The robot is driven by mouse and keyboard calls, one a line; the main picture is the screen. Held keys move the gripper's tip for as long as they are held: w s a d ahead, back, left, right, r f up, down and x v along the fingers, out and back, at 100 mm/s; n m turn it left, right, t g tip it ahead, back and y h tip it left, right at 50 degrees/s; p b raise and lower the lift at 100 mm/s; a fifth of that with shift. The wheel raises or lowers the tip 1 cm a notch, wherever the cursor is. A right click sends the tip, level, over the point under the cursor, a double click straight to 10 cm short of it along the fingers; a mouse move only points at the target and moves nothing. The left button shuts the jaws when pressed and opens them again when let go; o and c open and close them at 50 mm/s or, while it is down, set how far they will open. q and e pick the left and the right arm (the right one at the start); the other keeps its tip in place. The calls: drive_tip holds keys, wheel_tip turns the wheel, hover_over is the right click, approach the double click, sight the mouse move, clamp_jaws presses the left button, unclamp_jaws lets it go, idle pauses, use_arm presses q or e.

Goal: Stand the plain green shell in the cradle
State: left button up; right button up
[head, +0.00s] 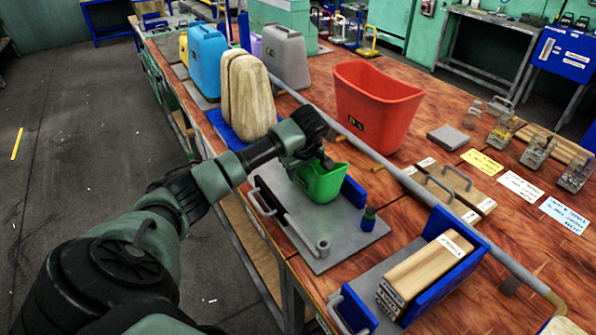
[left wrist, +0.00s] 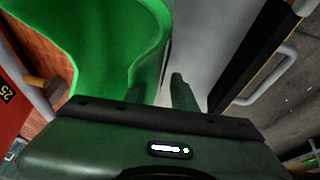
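The plain green shell (head: 322,184) is an open-topped tub. It stands upright, or nearly so, over the grey plate of the cradle (head: 335,225), beside its blue upright wall (head: 354,191). I cannot tell whether its base is fully seated. My left gripper (head: 322,163) is at the shell's rim and hides part of it. In the left wrist view the shell (left wrist: 95,45) fills the upper left, and my two fingers (left wrist: 158,92) stand apart at the edge of its wall. My right gripper is not in view.
A red tub (head: 375,105) stands behind the cradle. A tan shell (head: 247,97), a blue one (head: 207,60) and a grey one (head: 286,55) stand further back. A blue fixture with a wooden block (head: 425,272) is nearer, at the right. A long rail (head: 400,175) crosses the table.

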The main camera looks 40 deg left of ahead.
use_arm(q)
drive_tip(key=shift+r, duration=0.1)
drive_tip(key=b+v, duration=0.1)
drive_tip(key=v, duration=1.1)
